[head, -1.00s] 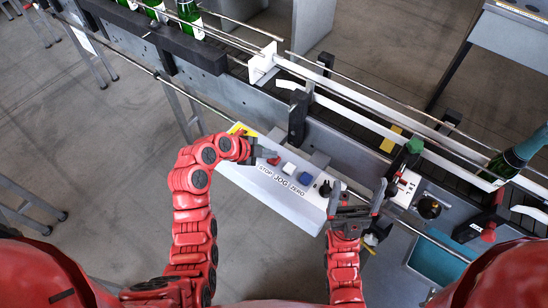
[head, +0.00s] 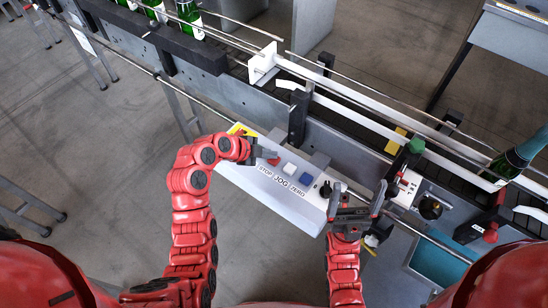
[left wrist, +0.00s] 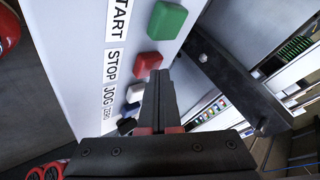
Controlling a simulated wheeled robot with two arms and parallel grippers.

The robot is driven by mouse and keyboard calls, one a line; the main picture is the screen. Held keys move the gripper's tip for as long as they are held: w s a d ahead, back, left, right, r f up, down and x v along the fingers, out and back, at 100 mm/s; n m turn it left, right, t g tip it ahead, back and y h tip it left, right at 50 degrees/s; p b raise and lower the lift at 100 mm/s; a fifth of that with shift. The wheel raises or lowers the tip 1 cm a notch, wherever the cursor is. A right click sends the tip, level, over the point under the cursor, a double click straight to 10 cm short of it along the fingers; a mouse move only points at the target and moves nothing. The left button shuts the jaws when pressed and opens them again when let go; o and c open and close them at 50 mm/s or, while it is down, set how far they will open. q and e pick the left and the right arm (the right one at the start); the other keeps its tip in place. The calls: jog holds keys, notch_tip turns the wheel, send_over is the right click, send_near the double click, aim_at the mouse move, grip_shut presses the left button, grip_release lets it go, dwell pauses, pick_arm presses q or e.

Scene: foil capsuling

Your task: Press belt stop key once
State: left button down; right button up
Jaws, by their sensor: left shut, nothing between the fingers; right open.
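The red stop key (head: 273,161) is on the sloping face of the pale control box (head: 262,187), above the STOP label. In the left wrist view the red key (left wrist: 147,63) sits beside that label, below the green START key (left wrist: 167,20). My left gripper (head: 265,154) is shut and empty, its fingertips right by the red key. In the left wrist view the closed fingers (left wrist: 160,78) partly overlap the key's lower edge; I cannot tell whether they touch it. My right gripper (head: 362,195) is open and empty at the box's right end.
The conveyor (head: 345,115) runs behind the box. A green bottle (head: 515,157) stands on it at right. Several bottles stand at the upper left.

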pick_arm(q)
jog(key=shift+r, duration=0.65)
jog(key=shift+r, duration=0.1)
jog(key=shift+r, duration=2.45)
jog(key=shift+w+b, duration=0.1)
jog(key=shift+b, duration=0.2)
